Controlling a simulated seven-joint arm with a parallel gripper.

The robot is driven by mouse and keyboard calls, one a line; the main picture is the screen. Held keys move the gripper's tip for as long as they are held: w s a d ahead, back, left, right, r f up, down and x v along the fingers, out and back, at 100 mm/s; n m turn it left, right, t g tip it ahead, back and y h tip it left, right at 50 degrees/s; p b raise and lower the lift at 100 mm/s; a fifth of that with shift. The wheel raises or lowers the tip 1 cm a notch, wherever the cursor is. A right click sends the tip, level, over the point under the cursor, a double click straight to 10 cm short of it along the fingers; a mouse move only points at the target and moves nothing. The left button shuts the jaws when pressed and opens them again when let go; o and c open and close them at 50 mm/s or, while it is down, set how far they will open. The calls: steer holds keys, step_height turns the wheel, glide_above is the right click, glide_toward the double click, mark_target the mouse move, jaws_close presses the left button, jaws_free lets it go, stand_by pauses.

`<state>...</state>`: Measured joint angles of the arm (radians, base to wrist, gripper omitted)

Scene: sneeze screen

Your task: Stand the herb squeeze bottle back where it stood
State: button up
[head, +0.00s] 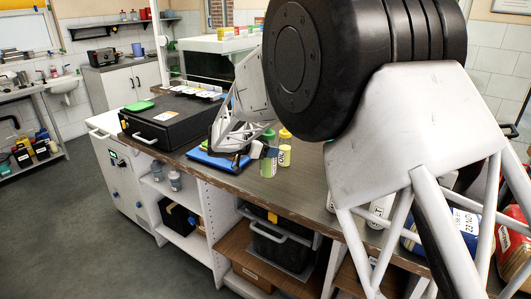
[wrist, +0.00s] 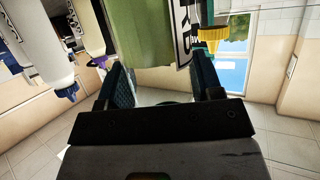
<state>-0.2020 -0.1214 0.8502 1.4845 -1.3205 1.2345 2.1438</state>
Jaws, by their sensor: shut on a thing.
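The green herb squeeze bottle (head: 268,168) with a green cap is upright over the counter, just right of a blue mat. I cannot tell whether its base touches the counter. My gripper (head: 262,152) is shut on it from the left. In the wrist view the green bottle (wrist: 148,35) with its white label shows between the two fingers of the gripper (wrist: 163,85); its cap end is mostly hidden there. A yellow squeeze bottle (head: 285,156) stands close behind and to the right; its yellow cap (wrist: 212,39) shows in the wrist view.
A blue mat (head: 212,161) lies left of the bottles, with a black case (head: 165,121) farther left. In the wrist view a white bottle with a blue cap (wrist: 66,91) is at left. My arm hides much of the counter's right side. The counter's front edge is close.

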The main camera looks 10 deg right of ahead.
steer(key=shift+w+f, duration=0.2)
steer(key=shift+w, duration=2.05)
steer(key=shift+f, duration=1.75)
steer(key=shift+f, duration=0.1)
steer(key=o, duration=1.1)
steer(key=v, duration=1.2)
steer(key=shift+s, duration=0.1)
